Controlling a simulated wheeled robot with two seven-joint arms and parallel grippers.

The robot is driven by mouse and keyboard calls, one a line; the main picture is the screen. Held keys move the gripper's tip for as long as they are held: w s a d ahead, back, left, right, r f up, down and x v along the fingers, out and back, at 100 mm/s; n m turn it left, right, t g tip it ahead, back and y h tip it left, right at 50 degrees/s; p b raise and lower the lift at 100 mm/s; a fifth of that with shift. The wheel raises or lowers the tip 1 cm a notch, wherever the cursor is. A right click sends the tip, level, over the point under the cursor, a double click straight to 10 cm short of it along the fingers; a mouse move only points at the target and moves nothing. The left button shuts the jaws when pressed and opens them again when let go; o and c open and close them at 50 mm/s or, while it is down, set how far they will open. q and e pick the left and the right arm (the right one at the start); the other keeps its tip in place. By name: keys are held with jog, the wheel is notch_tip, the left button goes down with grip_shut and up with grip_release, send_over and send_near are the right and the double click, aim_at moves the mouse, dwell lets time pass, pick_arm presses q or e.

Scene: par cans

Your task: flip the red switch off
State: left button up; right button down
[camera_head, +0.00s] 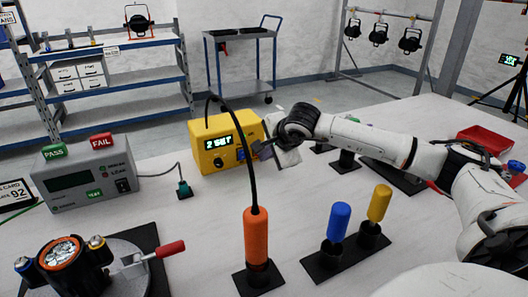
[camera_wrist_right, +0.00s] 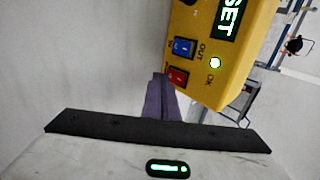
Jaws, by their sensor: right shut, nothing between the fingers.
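The yellow box (camera_head: 210,158) stands on the table with a lit display. In the right wrist view its front (camera_wrist_right: 222,88) carries a blue switch (camera_wrist_right: 184,47), a red switch (camera_wrist_right: 178,77) just below it, and a green light marked OK. My right gripper (camera_head: 258,151) is shut and empty at the right side of the box front. In the wrist view its fingertips (camera_wrist_right: 160,80) are right beside the red switch; I cannot tell whether they touch it. The red switch's position is hard to read. My left gripper is not in view.
A black cable arches from behind the box to an orange handle (camera_head: 256,236) in front. Blue (camera_head: 339,222) and yellow (camera_head: 379,202) handles stand to its right. A grey tester (camera_head: 88,177) is at left, a lamp (camera_head: 62,255) at front left. Table left of the box is mostly clear.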

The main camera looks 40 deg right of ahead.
jog(key=shift+w+d+f, duration=0.1)
jog(key=shift+w+d, duration=0.05)
jog(key=shift+w, duration=0.4)
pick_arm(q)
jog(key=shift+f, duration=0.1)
pick_arm(e)
jog(key=shift+f, duration=0.1)
jog(key=shift+w+f+b, duration=0.15)
jog(key=shift+w+b, duration=0.05)
jog(key=shift+b, duration=0.25)
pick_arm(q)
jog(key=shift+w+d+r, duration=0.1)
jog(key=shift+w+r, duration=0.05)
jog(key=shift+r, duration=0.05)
pick_arm(e)
jog(key=shift+r, duration=0.25)
